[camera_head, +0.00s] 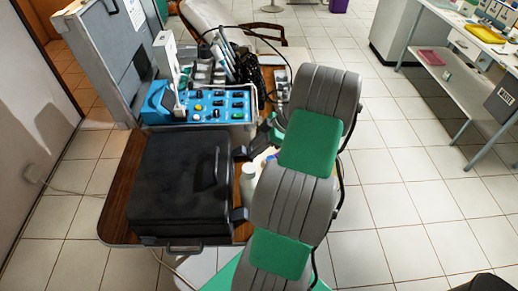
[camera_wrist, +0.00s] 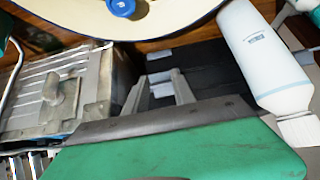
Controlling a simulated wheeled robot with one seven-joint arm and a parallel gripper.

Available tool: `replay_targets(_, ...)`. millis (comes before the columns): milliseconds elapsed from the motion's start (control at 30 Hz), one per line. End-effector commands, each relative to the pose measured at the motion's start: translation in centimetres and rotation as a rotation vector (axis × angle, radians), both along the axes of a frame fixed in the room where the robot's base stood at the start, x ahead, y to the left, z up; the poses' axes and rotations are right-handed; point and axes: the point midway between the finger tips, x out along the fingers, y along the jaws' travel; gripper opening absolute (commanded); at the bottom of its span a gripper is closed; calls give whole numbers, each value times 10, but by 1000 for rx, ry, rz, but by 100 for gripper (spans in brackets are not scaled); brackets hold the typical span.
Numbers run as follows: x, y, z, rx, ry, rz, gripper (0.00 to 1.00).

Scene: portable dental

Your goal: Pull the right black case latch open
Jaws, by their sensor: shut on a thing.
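The black case (camera_head: 178,185) lies closed on the wooden table. Two dark latches stick out from its right side: a far one (camera_head: 241,153) and a near one (camera_head: 238,215). My gripper (camera_wrist: 158,85) has its two grey fingers at the black case side in the wrist view, closed around a small latch piece (camera_wrist: 161,89) with a pale sheen. In the head view my grey and green arm hides most of the gripper, which is by the far latch. The exact contact is hard to see.
A white bottle (camera_wrist: 265,60) stands close right of my gripper in the wrist view. A blue control unit (camera_head: 205,103) sits behind the case.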

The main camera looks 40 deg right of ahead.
Motion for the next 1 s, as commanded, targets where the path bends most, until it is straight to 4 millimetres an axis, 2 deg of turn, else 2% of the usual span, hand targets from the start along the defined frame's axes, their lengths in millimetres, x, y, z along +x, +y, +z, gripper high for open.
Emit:
replay_targets(33,-2,-1,-10,1,9,-5,0)
replay_targets(200,-4,-2,-15,3,10,-4,0)
replay_targets(867,-6,0,-21,12,13,-4,0)
replay_targets(900,-6,0,-21,13,14,-4,33)
replay_targets(1000,-5,0,-20,11,12,-3,41)
